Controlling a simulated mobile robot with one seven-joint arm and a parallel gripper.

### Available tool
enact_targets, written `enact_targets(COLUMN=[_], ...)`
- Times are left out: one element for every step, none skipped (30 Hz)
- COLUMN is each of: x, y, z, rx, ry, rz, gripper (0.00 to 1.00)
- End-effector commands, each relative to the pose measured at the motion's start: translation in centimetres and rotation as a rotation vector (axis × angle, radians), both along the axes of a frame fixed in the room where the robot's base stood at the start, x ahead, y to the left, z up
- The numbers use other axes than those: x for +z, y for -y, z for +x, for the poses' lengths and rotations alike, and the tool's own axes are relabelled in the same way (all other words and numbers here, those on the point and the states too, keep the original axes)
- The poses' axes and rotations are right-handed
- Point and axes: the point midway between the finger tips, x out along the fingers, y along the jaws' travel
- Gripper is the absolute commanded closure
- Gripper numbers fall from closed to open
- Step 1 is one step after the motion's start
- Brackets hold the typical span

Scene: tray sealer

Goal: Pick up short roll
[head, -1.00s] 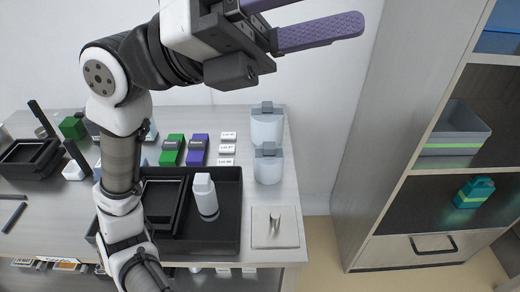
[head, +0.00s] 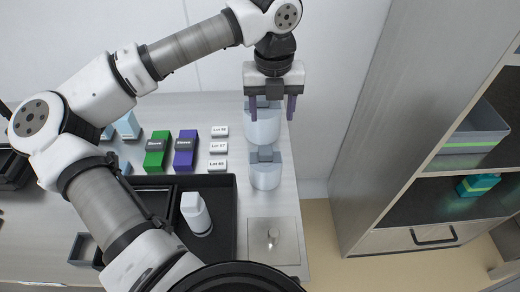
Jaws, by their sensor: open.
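Two pale blue-white rolls with grey top grips stand one behind the other at the right side of the worktop. The rear roll (head: 263,128) looks a little bigger, and the front roll (head: 265,176) looks shorter. My gripper (head: 272,109) points down with its two purple fingers spread apart, over the rear roll. The fingers show on either side of its grey grip. I cannot tell whether they touch it. Nothing else is between the fingers.
A black tray (head: 228,240) holds a white bottle (head: 196,213). Green (head: 157,150) and purple (head: 185,151) sleeve boxes and several lot labels (head: 219,147) lie left of the rolls. A plate with a knob (head: 273,258) is in front. A shelf cabinet (head: 375,140) stands at right.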

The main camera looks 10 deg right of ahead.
Motion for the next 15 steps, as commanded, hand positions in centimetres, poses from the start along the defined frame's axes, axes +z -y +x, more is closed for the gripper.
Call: enact_targets(x=[-0.1, -0.2, -0.5, -0.7, -1.1, -1.8, -2.3, -2.9, -3.8, -4.4, -5.0, -5.7, -6.3, -6.8, -7.3], y=[-0.1, -0.1, -0.2, -0.2, -0.2, -0.2, -0.2, -0.2, -0.2, -0.2, -0.2, -0.2, -0.2, -0.2, -0.2], z=[0.0, 0.1, 0.1, 0.1, 0.1, 0.1, 0.0, 0.0, 0.0, 0.0, 0.0, 0.0, 0.0, 0.0, 0.1], rx=[0.003, 0.004, 0.004, 0.004, 0.005, 0.005, 0.004, 0.004, 0.004, 0.004, 0.004, 0.004, 0.004, 0.004, 0.004], ry=[0.0, 0.0, 0.0, -0.001, -0.001, -0.003, -0.004, -0.003, -0.005, -0.004, -0.005, -0.004, -0.003, -0.004, -0.002], rz=[0.005, 0.006, 0.008, 0.008, 0.008, 0.009, 0.008, 0.007, 0.007, 0.007, 0.007, 0.006, 0.005, 0.006, 0.006], gripper=[0.42, 0.42, 0.42, 0.42, 0.42, 0.42, 0.42, 0.42, 0.42, 0.42, 0.42, 0.42, 0.42, 0.42, 0.42])
